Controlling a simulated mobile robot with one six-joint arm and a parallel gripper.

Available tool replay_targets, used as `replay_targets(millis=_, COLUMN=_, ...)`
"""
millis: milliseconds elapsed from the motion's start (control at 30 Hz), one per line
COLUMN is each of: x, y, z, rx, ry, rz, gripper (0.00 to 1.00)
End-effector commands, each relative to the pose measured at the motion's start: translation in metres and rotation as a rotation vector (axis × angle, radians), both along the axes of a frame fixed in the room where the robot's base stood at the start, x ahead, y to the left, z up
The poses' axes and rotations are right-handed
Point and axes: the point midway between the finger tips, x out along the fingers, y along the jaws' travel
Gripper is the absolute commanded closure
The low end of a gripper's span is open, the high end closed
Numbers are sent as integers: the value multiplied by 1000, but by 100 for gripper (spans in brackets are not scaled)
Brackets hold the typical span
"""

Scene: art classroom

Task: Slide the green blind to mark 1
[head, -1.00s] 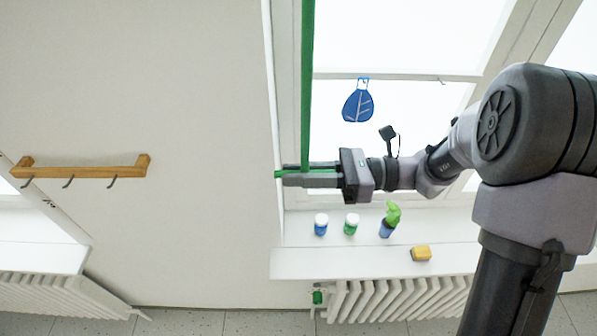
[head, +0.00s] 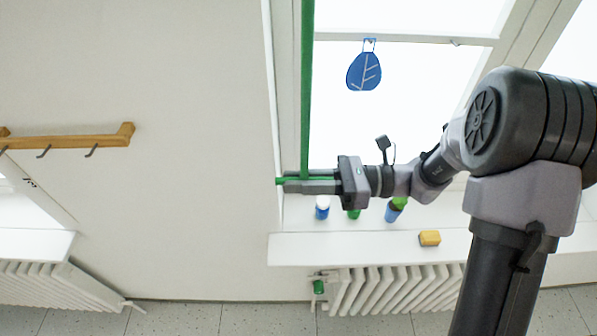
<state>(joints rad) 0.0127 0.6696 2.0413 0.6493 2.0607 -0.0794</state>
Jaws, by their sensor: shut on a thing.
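The green blind (head: 307,80) shows as a narrow vertical green strip along the left side of the window. Its lower end meets a thin horizontal green bar at my gripper. My gripper (head: 292,184) points left and is shut on this green bar, just above the window sill. A green tip of the bar sticks out left of the fingers, close to the window recess edge. The fingers hide most of the bar. I cannot make out mark 1 or any other mark.
On the white sill (head: 340,250) stand a blue bottle (head: 322,209), a green one (head: 353,214) and a blue spray bottle (head: 393,213), close below my gripper. A yellow sponge (head: 429,239) lies right. A blue leaf ornament (head: 363,72) hangs at the window. A radiator (head: 390,290) is below.

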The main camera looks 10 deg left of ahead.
Motion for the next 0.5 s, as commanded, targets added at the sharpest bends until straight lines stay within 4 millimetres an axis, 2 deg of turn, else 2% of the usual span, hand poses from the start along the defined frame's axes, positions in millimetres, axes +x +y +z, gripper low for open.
replay_targets(millis=33, x=0, y=0, z=-25, rx=0, ry=2, rz=0, gripper=100)
replay_targets(millis=200, x=0, y=0, z=-69, rx=0, ry=2, rz=0, gripper=100)
replay_targets(millis=300, x=0, y=0, z=-89, rx=0, ry=2, rz=0, gripper=100)
replay_targets(millis=500, x=0, y=0, z=-114, rx=-1, ry=1, rz=0, gripper=100)
